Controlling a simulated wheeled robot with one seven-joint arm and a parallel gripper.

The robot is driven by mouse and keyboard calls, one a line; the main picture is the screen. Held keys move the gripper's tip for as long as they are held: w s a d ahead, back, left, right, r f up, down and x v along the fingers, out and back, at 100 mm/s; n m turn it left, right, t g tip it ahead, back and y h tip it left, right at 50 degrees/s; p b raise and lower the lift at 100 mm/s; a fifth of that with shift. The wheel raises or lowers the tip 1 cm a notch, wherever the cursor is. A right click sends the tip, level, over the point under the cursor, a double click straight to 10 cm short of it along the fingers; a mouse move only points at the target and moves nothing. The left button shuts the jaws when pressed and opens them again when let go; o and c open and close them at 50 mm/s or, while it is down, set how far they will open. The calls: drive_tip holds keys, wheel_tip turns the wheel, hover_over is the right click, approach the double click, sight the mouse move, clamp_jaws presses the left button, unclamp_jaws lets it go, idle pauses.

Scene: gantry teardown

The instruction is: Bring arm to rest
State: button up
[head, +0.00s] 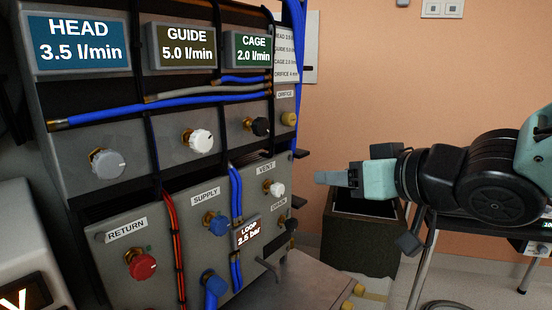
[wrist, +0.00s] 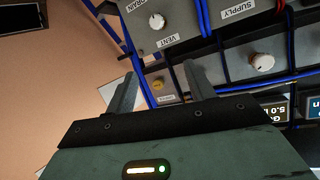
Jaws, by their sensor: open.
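My gripper (head: 335,178) is at the right of the head view, pointing left toward the panel (head: 190,172). It is apart from the white VENT knob (head: 275,188). In the wrist view, my gripper (wrist: 158,88) shows two spread fingers with nothing between them. The panel shows tilted beyond the fingers, with the VENT knob (wrist: 157,21) and a yellow fitting (wrist: 157,85) in view. My arm extends to the right edge of the head view.
A dark open-topped bin (head: 360,240) stands on the floor below my gripper. Blue hoses (head: 235,215) run along the panel. The panel also carries a red RETURN knob (head: 142,265) and a blue SUPPLY knob (head: 217,224). A wheeled stand (head: 428,250) is at the right.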

drive_tip(key=s+f+n+g+h+p, duration=0.1)
drive_tip(key=s+f+g+h, duration=0.2)
drive_tip(key=s+f+g, duration=0.3)
drive_tip(key=s+f+n+g+h+p, duration=0.1)
drive_tip(key=s+f+g+h, duration=0.3)
drive_tip(key=s, duration=1)
wheel_tip(320, 180, down, 2)
drive_tip(key=shift+s+d+f+n+g+p, duration=0.1)
drive_tip(key=shift+s+d+n+g+p, duration=0.3)
drive_tip(key=shift+g+p, duration=0.5)
drive_tip(key=shift+w, duration=0.1)
